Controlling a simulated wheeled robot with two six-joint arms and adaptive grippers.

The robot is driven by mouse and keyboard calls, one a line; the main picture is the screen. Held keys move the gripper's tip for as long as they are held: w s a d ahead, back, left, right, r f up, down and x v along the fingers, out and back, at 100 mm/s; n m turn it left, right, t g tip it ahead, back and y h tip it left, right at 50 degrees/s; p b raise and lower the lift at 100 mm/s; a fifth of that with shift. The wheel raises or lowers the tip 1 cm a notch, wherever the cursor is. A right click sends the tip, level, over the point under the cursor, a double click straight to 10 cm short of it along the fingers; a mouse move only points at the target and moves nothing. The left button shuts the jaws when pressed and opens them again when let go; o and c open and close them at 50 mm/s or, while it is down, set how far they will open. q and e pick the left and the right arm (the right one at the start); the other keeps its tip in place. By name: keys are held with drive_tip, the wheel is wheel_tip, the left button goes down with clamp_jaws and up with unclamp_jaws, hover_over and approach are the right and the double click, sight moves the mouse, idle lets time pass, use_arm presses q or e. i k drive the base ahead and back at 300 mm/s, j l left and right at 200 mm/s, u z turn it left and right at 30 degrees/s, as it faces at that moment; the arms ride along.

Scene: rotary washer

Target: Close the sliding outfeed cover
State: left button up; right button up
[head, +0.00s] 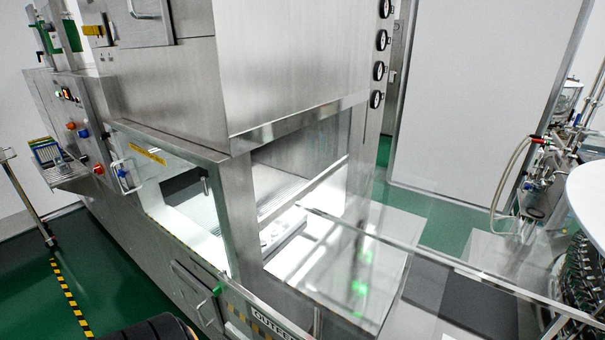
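The outfeed side of the steel washer is at the lower middle of the head view, marked by a partly cut-off label starting "OUTFE" (274,327). A clear, glass-like cover (345,265) with a thin metal edge sits to the right of the lit chamber opening, over the outfeed area. Reflections make its exact edges and how far it stands open hard to tell. I see no handle on it for certain. Neither of my grippers is in view.
A lit side window with a yellow label (147,155) is in the washer's left face. Control buttons (83,133) and a small tray (58,165) are further left. Pipework (545,180) stands at the right.

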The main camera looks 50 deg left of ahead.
sight(297, 331)
drive_tip(key=k+j+u, duration=0.15)
drive_tip(key=u, duration=0.25)
drive_tip(key=j+u, duration=0.45)
drive_tip(key=k+l, duration=0.05)
drive_tip(key=l, duration=0.05)
